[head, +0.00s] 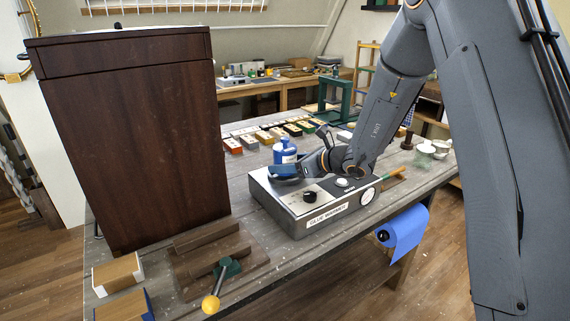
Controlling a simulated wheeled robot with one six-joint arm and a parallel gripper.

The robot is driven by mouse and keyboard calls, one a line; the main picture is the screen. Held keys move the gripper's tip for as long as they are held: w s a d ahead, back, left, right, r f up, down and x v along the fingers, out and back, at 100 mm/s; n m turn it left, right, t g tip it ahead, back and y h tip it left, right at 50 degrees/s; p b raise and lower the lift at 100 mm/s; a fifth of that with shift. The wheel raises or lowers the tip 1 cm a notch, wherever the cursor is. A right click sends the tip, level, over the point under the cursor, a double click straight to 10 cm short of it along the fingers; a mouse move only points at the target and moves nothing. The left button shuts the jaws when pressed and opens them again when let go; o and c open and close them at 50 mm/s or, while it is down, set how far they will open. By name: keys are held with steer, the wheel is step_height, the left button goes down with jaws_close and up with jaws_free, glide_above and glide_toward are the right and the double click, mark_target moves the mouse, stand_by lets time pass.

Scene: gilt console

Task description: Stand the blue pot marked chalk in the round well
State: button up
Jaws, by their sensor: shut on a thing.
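A low blue pot (283,169) shows at my gripper (285,177), over the left back part of the top of a grey box labelled glue warmer (290,222). My gripper is shut on this pot, its dark fingers hiding part of it. I cannot read any mark on the pot. The round well is not visible; the gripper and pot cover that part of the box top. I cannot tell whether the pot is in a well or just above the top.
Several small blocks line the bench (232,207) behind. A tall dark cabinet (140,140) blocks the left.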

steer(key=shift+f+b, duration=0.45)
steer(key=shift+f, duration=0.05)
steer(key=o, duration=1.4)
steer(key=shift+s+d+f, duration=0.1)
steer(key=shift+f, duration=0.1)
steer(key=shift+s+f, duration=0.1)
steer(key=shift+f, duration=0.1)
steer(key=shift+s, duration=0.1)
steer(key=shift+r+p, duration=0.75)
steer(key=shift+r, duration=0.1)
steer(key=b+v, duration=0.3)
steer(key=v, duration=0.8)
steer(key=shift+d+r, duration=0.25)
steer(key=shift+r, duration=0.05)
